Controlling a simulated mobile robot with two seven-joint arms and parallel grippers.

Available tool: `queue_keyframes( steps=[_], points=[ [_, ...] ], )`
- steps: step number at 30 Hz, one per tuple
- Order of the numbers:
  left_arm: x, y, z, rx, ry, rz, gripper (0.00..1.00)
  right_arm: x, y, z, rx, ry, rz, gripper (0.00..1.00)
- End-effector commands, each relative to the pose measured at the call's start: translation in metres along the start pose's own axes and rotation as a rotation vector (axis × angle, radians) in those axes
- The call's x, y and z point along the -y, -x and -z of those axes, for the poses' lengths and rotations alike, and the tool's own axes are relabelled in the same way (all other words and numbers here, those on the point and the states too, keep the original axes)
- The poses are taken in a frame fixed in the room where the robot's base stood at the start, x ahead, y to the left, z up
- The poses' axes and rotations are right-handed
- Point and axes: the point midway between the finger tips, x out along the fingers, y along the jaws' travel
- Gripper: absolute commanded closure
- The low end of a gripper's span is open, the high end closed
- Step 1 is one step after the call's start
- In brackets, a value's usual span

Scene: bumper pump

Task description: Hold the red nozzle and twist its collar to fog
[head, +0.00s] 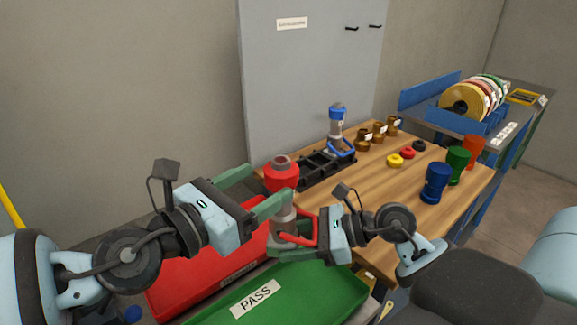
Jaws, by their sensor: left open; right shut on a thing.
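The red nozzle (284,214) stands roughly upright above the trays, with a grey body, a red collar (282,174) at its top and a red handle low down. My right gripper (284,240) is shut on the nozzle's lower part near the handle; its exact contact is partly hidden. My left gripper (270,184) is open at the collar, with its green fingers on either side of it. I cannot tell whether the fingers touch the collar.
Below are a red tray (165,293) and a green tray (340,296) labelled PASS. On the wooden table (385,195), a blue nozzle (337,128) stands by a black rack (322,168). Brass fittings, small rings and coloured cups stand to the right. A grey panel rises behind.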

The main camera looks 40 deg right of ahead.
Motion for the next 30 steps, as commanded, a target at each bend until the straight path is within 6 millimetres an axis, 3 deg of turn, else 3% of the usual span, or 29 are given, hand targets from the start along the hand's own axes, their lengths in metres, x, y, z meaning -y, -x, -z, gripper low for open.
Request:
queue_keyframes(
  steps=[6,12,18,28,30],
  points=[
    [0.001,-0.037,-0.001,0.001,0.0,0.003,0.28,0.0,0.001,-0.002,0.005,0.003,0.001,0.92],
    [0.001,-0.06,-0.001,0.001,0.001,0.002,0.28,0.0,0.001,-0.002,0.005,0.003,0.001,0.92],
    [0.001,-0.071,-0.001,0.001,0.001,0.002,0.28,0.0,0.001,-0.002,0.005,0.003,0.001,0.92],
    [0.001,-0.072,-0.001,0.001,0.001,0.002,0.28,0.0,0.001,-0.002,0.005,0.003,0.001,0.92],
    [0.001,-0.072,-0.001,0.001,0.001,0.002,0.37,0.0,0.001,-0.002,0.005,0.003,0.001,0.92]
  ],
)
